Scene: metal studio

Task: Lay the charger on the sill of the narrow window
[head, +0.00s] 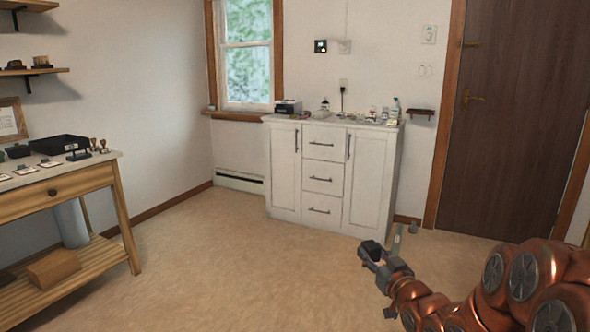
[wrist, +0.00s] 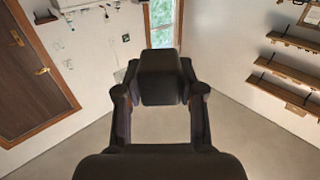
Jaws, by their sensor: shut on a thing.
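My gripper (head: 377,258) is shut on the charger (head: 370,248), a small black block, and holds it in the air above the floor at the lower right of the head view. In the wrist view the charger (wrist: 162,78) sits between the two fingertips. The narrow window (head: 247,50) has a wooden frame and stands in the back wall. Its brown sill (head: 238,116) runs along the bottom, well away from my gripper. The window (wrist: 163,22) also shows past the charger in the wrist view, where its sill is hidden.
A white cabinet (head: 322,178) with several small items on top stands right of the window and overlaps the sill's right end. A wooden workbench (head: 60,194) stands at left, a dark door (head: 510,110) at right. The floor (head: 230,265) between is clear. A baseboard heater (head: 239,183) lies below the window.

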